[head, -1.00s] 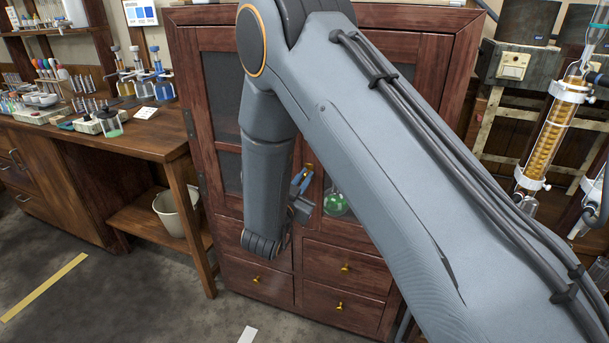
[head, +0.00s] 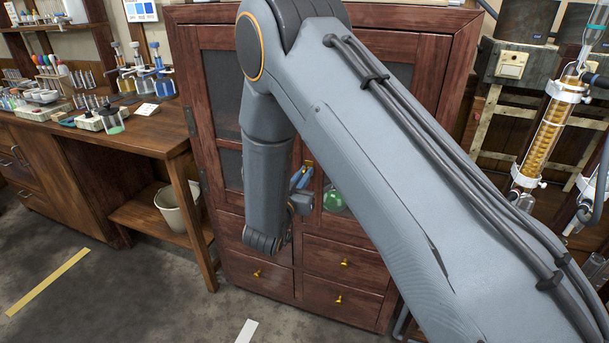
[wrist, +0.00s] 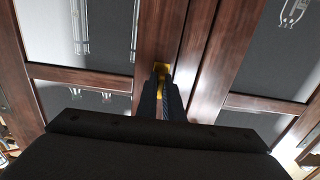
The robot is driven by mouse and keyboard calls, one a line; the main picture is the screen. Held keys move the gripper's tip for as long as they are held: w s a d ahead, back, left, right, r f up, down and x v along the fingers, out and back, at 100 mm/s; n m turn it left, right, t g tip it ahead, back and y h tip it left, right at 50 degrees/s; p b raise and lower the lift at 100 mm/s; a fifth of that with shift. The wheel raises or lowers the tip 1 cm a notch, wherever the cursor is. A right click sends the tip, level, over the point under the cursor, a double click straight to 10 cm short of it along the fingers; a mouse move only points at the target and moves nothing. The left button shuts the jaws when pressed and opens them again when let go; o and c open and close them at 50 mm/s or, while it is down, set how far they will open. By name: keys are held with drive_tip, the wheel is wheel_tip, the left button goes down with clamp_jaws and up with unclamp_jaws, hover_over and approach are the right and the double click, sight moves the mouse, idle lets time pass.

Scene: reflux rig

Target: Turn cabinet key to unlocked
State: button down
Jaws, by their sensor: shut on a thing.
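The wooden cabinet (head: 345,250) with glass doors stands in front of me in the head view, both doors looking closed. In the wrist view, a yellow brass key (wrist: 161,69) sits at the door stile by the seam between the doors. My gripper (wrist: 163,90) is shut on the key, its dark fingertips meeting at it. The fingers hide most of the key, so its angle is hard to tell. In the head view my gripper (head: 303,185) is small against the cabinet front and partly behind my arm.
Brass-knobbed drawers (head: 339,299) lie below the doors. A green-filled flask (head: 334,201) shows behind the glass. A wooden bench (head: 150,135) with bottles stands left, a white bucket (head: 180,207) on its lower shelf. Glass reflux columns (head: 545,135) stand right. The floor (head: 130,300) at front left is clear.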

drive_tip(key=c, duration=1.9)
unclamp_jaws()
drive_tip(key=b+v, duration=0.1)
drive_tip(key=v, duration=0.6)
drive_tip(key=shift+s, duration=0.35)
drive_tip(key=shift+a, duration=0.1)
